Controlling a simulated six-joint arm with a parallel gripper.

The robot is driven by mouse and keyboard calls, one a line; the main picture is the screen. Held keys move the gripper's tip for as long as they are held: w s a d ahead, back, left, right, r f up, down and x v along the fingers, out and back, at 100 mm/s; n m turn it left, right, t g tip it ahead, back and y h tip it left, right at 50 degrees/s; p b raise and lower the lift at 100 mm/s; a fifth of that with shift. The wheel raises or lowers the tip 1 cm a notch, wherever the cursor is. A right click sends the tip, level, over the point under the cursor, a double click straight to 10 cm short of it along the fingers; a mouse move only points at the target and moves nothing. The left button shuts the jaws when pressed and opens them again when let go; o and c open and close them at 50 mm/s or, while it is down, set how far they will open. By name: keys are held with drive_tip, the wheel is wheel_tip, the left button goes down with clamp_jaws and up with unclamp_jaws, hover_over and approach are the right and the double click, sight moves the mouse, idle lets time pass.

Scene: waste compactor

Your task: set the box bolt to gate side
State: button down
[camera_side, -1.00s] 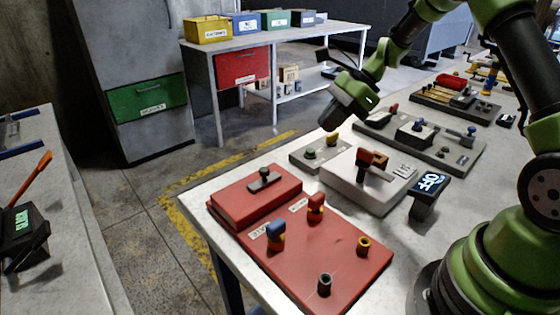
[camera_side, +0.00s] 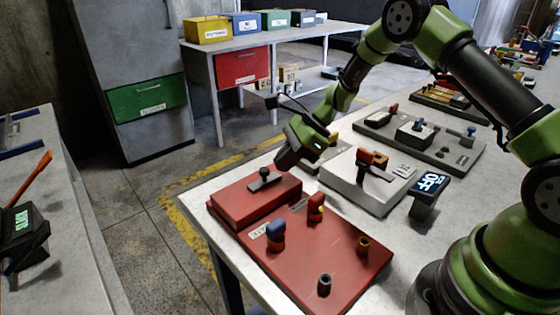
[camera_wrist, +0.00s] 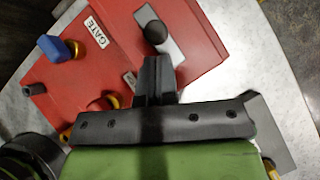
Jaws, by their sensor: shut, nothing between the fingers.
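A raised red box (camera_side: 232,205) on the red panel (camera_side: 345,250) carries a grey bolt plate with a black knob (camera_side: 264,173); I take this as the box bolt. The knob and plate (camera_wrist: 155,32) also show in the wrist view, just beyond my fingertips. The GATE label (camera_side: 258,232) sits by the blue knob (camera_side: 275,230), and shows in the wrist view (camera_wrist: 97,32). My gripper (camera_side: 284,164) is shut and empty, above the box's right end, close to the knob. In the wrist view its fingers (camera_wrist: 154,75) point at the knob, apart from it.
A white unit with a brown handle (camera_side: 373,160) and an OFF display (camera_side: 430,183) stand to the right. The floor lies beyond the table's left edge.

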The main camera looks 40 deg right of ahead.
drive_tip(key=shift+w+a+f, duration=0.1)
drive_tip(key=shift+w+a, duration=0.15)
drive_tip(key=shift+a, duration=0.25)
drive_tip(key=shift+a, duration=2.35)
drive_tip(key=shift+s+d, duration=0.25)
drive_tip(key=shift+d, duration=0.2)
drive_tip(key=d, duration=0.1)
drive_tip(key=s+d, duration=0.1)
drive_tip(key=d, duration=0.1)
drive_tip(key=shift+s+r, duration=0.15)
drive_tip(key=shift+r, duration=0.25)
drive_tip(key=v, duration=1)
drive_tip(key=shift+a, duration=0.15)
